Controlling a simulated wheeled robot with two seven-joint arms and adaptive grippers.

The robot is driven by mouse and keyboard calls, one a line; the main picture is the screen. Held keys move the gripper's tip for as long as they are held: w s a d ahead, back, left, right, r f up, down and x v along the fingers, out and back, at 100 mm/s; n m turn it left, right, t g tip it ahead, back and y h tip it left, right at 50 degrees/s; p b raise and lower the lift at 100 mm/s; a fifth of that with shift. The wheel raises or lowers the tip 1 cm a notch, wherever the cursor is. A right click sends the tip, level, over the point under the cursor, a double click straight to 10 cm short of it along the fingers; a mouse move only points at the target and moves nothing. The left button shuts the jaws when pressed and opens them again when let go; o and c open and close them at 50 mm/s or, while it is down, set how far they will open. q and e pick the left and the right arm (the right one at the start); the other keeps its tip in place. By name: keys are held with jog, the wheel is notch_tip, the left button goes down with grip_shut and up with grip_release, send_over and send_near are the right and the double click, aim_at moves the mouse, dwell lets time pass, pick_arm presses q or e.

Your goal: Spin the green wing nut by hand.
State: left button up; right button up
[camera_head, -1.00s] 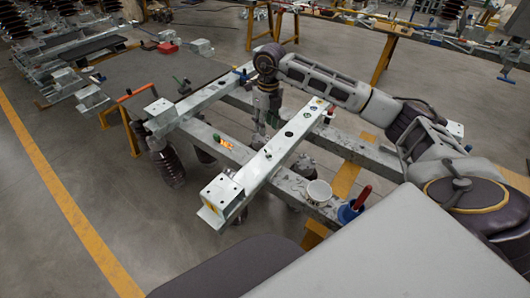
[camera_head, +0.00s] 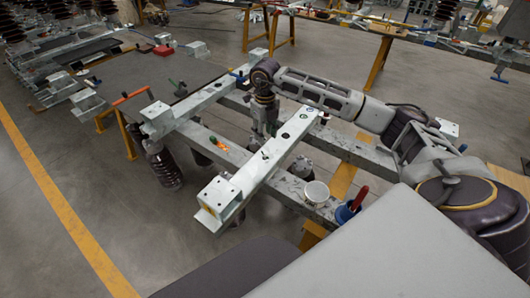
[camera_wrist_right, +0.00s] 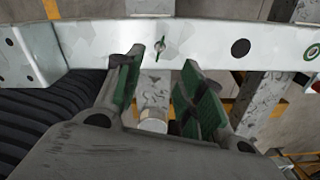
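The green wing nut (camera_head: 265,154) is a small green spot on the pale metal beam in the head view. In the right wrist view the wing nut (camera_wrist_right: 160,45) sits on a stud on the beam's face, its wings seen as a thin upright shape. My right gripper (camera_wrist_right: 163,62) is open, its green-padded fingers to either side of the wing nut's line, with a gap between them and nothing held. In the head view my right gripper (camera_head: 263,128) hangs just behind the beam, partly hidden by it. My left gripper is not in view.
The pale beam (camera_head: 238,188) lies across grey frame rails (camera_head: 225,152). A white cup (camera_head: 316,192) and a blue holder with a red handle (camera_head: 345,212) stand on the near rail. Dark holes (camera_wrist_right: 240,48) line the beam. Open floor lies to the left.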

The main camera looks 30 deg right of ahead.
aim_at(265, 156)
notch_tip(265, 156, down, 10)
jog(key=shift+f, duration=0.1)
dwell(0.4)
jog(key=shift+c, duration=0.5)
grip_shut()
